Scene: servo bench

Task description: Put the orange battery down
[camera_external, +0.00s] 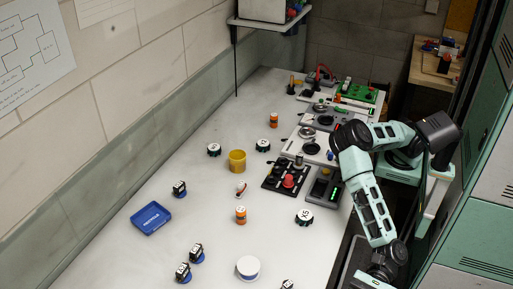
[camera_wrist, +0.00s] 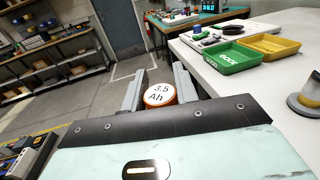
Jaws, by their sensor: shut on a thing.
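In the wrist view, my gripper (camera_wrist: 158,82) is shut on an orange battery (camera_wrist: 160,95) with a white top reading "3.5 Ah". One grey finger is on each side of it. Floor shows beyond the battery, and the white bench lies to the right. In the external view my arm is at the right edge of the bench; I cannot make out the fingers or held battery there. Two orange cylinders like batteries stand on the bench, one at the middle (camera_external: 241,215) and one farther back (camera_external: 273,120).
The external view shows a yellow cup (camera_external: 237,161), a blue tray (camera_external: 151,218), a white round object (camera_external: 248,267) and a dark panel with a red knob (camera_external: 274,181). The wrist view shows a green tray (camera_wrist: 226,60) and a yellow tray (camera_wrist: 268,46). The bench's left-middle has free room.

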